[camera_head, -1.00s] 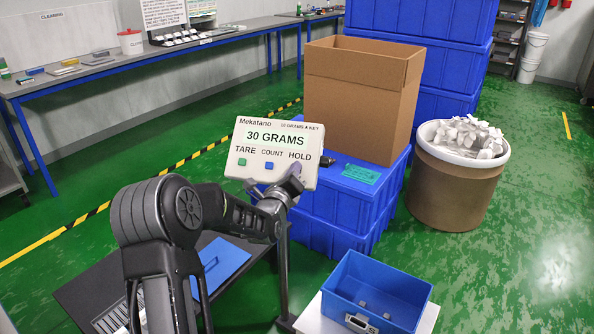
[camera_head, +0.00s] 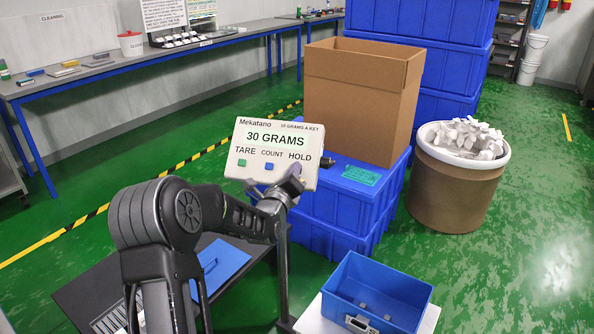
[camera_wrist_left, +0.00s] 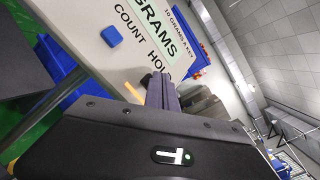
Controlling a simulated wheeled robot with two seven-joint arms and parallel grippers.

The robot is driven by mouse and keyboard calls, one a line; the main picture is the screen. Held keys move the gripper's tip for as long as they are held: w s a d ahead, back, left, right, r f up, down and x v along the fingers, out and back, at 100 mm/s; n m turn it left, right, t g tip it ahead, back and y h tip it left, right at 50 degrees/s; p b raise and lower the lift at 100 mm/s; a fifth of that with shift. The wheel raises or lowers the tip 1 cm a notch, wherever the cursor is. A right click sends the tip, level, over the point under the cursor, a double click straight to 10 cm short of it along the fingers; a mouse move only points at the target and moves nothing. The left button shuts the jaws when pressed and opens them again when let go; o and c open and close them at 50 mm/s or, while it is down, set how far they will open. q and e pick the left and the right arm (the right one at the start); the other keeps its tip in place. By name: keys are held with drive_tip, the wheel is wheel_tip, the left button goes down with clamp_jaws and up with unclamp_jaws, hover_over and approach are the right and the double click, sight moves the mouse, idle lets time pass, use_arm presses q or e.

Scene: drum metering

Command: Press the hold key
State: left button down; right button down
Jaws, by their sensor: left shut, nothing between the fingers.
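The white indicator panel (camera_head: 262,176) stands on a post and its display reads 30 GRAMS. Below the display are the labels TARE, COUNT and HOLD. A green key (camera_head: 242,162) is under TARE and a blue key (camera_head: 269,166) is under COUNT; the blue key also shows in the left wrist view (camera_wrist_left: 112,36). My left gripper (camera_head: 295,179) is shut and empty, with its tips at the panel just under the HOLD label. In the left wrist view the fingers (camera_wrist_left: 158,88) end beside that label. They cover the hold key's place, and I cannot tell whether they touch it.
A blue bin (camera_head: 376,291) stands on a white platform at front right. Blue crates (camera_head: 343,205) with a large cardboard box (camera_head: 355,105) on top are behind the panel. A brown drum (camera_head: 452,190) with white pieces is at right. Green floor is clear at far right.

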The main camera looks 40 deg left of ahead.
use_arm(q)
drive_tip(key=shift+s+d+r, duration=0.1)
drive_tip(key=shift+s+r, duration=0.25)
drive_tip(key=shift+r, duration=0.05)
drive_tip(key=s+r, duration=0.1)
drive_tip(key=s+d+r, duration=0.1)
drive_tip(key=s+r, duration=0.1)
drive_tip(key=shift+s+d+r+p, duration=0.15)
drive_tip(key=shift+d+r+p, duration=0.1)
drive_tip(key=shift+p, duration=0.1)
drive_tip(key=shift+a, duration=0.1)
idle(1.0)
